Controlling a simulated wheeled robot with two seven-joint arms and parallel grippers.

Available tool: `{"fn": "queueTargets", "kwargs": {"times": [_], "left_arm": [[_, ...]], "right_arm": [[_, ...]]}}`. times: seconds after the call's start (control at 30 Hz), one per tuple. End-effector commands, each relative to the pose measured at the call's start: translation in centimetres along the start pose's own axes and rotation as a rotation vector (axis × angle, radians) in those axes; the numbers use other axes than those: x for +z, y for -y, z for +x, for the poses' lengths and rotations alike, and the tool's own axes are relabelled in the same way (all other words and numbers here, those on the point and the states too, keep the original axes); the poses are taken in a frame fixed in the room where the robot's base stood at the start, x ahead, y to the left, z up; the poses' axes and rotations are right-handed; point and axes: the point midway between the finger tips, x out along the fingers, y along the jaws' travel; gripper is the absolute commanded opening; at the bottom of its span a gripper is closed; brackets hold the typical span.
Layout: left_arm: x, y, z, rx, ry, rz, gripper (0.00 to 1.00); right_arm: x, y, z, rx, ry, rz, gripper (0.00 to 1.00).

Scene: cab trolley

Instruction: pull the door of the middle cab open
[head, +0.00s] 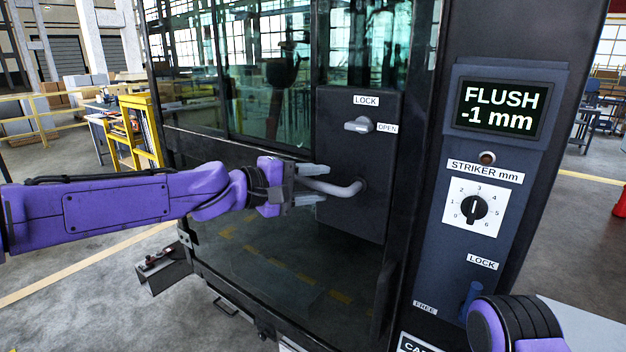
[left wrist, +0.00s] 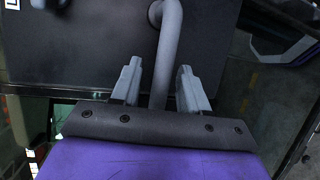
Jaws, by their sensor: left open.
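The cab door (head: 268,265) is a dark framed panel with glass above, and it looks closed. A black lock plate (head: 350,215) on it carries a grey lever handle (head: 345,188) and, above that, a small grey latch knob (head: 358,125) between LOCK and OPEN labels. My left gripper (head: 312,184) is at the handle, its fingers apart above and below the bar. In the left wrist view the handle (left wrist: 168,60) runs between the two open fingers (left wrist: 155,88), with gaps visible on both sides. My right gripper is out of view; only a purple part of that arm shows at lower right.
Right of the door stands a dark post with a display (head: 499,108) reading FLUSH -1 mm, a STRIKER mm dial (head: 474,207) and a blue lever (head: 470,298) between LOCK and FREE labels. A step bracket (head: 160,268) juts out at lower left.

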Motion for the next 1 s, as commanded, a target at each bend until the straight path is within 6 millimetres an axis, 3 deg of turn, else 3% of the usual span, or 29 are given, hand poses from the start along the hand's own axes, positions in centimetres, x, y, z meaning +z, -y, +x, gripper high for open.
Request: {"fn": "queueTargets", "kwargs": {"times": [0.23, 0.37, 0.4, 0.73, 1.0], "left_arm": [[0.0, 0.1, 0.1, 0.000, 0.000, 0.000, 0.44], [0.0, 0.1, 0.1, 0.000, 0.000, 0.000, 0.02], [0.0, 0.1, 0.1, 0.000, 0.000, 0.000, 0.00], [-0.1, 0.5, 0.2, 0.012, 0.006, -0.030, 0.00], [-0.1, 2.1, 0.5, 0.072, 0.036, -0.173, 0.00]], "right_arm": [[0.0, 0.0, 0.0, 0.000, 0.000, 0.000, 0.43], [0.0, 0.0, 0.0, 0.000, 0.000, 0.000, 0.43], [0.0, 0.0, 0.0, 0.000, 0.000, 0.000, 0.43], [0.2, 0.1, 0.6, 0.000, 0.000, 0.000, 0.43], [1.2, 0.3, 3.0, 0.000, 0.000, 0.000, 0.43]]}}
